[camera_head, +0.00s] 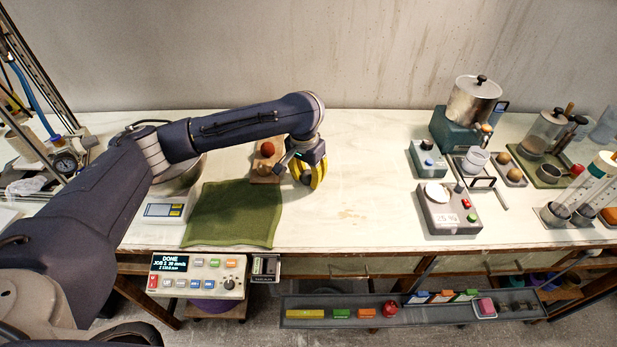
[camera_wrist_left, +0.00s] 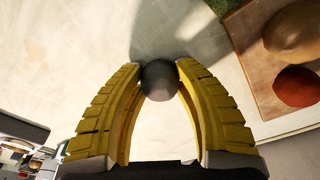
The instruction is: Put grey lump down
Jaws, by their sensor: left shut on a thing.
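The grey lump (camera_wrist_left: 159,80) is a small dark grey ball between the yellow fingertips of my left gripper (camera_wrist_left: 160,68) in the left wrist view. The gripper is shut on it. Pale tabletop shows around the lump; whether it touches the table I cannot tell. In the head view my left gripper (camera_head: 311,178) points down over the table, just right of a small wooden board (camera_head: 262,179), and the grey lump (camera_head: 307,180) shows partly between the fingers. My right gripper is not in view.
The board holds a reddish-brown ball (camera_wrist_left: 298,86) and a tan lump (camera_wrist_left: 296,32). A green cloth (camera_head: 235,215) lies left of the gripper. A scale, pot and several devices (camera_head: 449,208) stand at the right. The middle of the table is clear.

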